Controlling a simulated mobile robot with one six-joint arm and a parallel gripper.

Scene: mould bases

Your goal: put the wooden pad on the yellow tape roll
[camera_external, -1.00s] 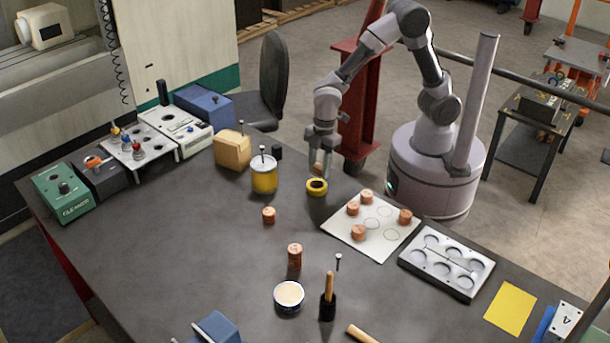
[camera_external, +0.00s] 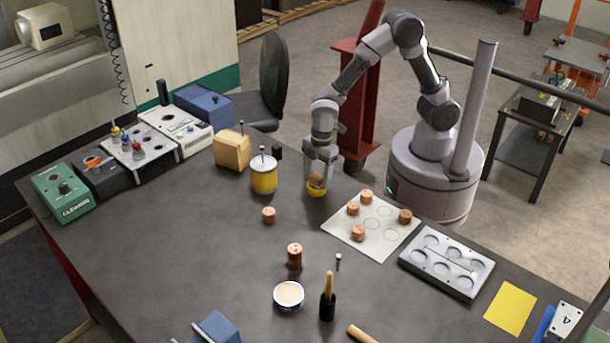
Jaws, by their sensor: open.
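The yellow tape roll (camera_external: 316,192) lies flat on the dark table near its back edge, partly hidden by my gripper. The small tan wooden pad (camera_external: 317,181) shows between my fingers, over the tape roll, and appears to rest on it. My gripper (camera_external: 319,184) points down over the roll, with its jaws open around the pad. The contact between pad and roll is partly hidden by the fingers.
A yellow-banded can (camera_external: 263,176) and a wooden block (camera_external: 232,151) stand to the left. A white sheet (camera_external: 345,225) with copper pieces lies to the right, beside a grey mould plate (camera_external: 468,283). A copper piece (camera_external: 268,215) stands in front.

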